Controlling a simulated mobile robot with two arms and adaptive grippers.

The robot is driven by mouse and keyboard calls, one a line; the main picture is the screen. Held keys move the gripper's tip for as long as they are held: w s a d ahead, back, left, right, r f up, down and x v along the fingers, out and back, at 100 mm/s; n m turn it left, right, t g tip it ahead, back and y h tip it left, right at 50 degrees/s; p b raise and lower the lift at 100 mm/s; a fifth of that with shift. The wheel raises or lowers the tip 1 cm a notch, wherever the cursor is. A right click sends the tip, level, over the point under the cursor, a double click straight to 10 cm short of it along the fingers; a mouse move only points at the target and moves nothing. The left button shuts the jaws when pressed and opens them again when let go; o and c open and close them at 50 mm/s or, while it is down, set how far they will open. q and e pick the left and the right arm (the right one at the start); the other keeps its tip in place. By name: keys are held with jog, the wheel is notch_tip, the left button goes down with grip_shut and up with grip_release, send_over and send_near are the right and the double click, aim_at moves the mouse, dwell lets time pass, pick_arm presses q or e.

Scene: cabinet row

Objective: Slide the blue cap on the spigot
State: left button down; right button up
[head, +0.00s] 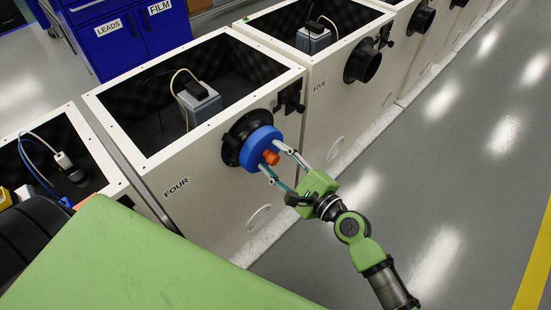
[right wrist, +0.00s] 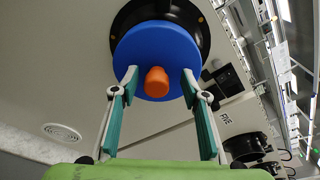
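The blue cap (head: 260,143) is a round disc with an orange knob (head: 271,158) at its centre. It sits at the black spigot (head: 232,150) on the front of the cabinet marked FOUR, covering much of it; how far on it is cannot be told. In the right wrist view the cap (right wrist: 157,48) covers the spigot's middle, and the spigot's black rim (right wrist: 198,30) shows above and to the right. My right gripper (head: 270,156) is open, its fingertips at the cap's face, one on each side of the knob with gaps between. My left gripper is out of view.
Cabinet FOUR (head: 200,205) has an open top with a grey device (head: 200,103) inside. A black latch (head: 290,97) sticks out right of the spigot. Cabinet FIVE (head: 325,100) stands beyond with a bare black spigot (head: 362,62). The grey floor at right is clear.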

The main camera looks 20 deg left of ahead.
jog(key=shift+d, duration=0.1)
jog(key=shift+s+d, duration=0.2)
jog(key=shift+d, duration=0.1)
jog(key=v, duration=1.1)
jog(key=shift+d, duration=0.1)
